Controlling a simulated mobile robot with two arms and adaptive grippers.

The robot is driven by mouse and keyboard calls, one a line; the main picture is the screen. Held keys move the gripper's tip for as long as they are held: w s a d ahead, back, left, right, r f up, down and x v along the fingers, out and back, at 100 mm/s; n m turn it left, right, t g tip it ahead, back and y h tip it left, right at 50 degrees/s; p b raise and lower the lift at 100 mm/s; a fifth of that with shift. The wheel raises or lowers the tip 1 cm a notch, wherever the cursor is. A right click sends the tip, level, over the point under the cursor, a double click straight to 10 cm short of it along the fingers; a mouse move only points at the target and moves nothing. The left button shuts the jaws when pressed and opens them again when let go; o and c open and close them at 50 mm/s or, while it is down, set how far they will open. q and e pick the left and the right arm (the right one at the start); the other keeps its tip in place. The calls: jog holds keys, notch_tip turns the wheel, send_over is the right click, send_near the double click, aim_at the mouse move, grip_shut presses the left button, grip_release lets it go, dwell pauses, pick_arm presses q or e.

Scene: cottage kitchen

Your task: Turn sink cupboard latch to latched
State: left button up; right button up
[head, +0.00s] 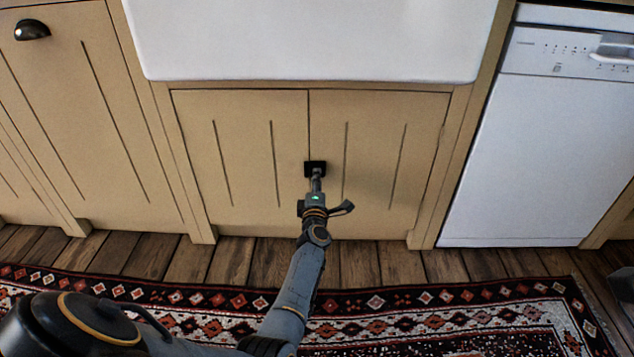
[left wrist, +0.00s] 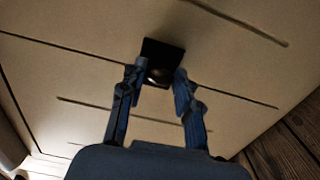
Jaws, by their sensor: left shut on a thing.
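The sink cupboard (head: 242,150) has two beige grooved doors, both closed, below the white sink. Its latch (head: 309,165) is a small black plate at the seam between the doors. My left gripper (head: 316,179) reaches it from below and in front, shut on the latch's knob. In the left wrist view, the dark square latch plate (left wrist: 172,50) lies flat on the door and a rounded knob shows between the fingertips of my left gripper (left wrist: 163,82). The fingers hide part of the knob, and I cannot tell which way it is turned.
The white sink front (head: 310,40) overhangs above the doors. A white dishwasher (head: 535,150) stands at the right. A patterned rug (head: 420,315) covers the wooden floor (head: 370,262) in front.

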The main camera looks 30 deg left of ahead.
pick_arm(q)
jog(key=o, duration=1)
jog(key=shift+o, duration=0.8)
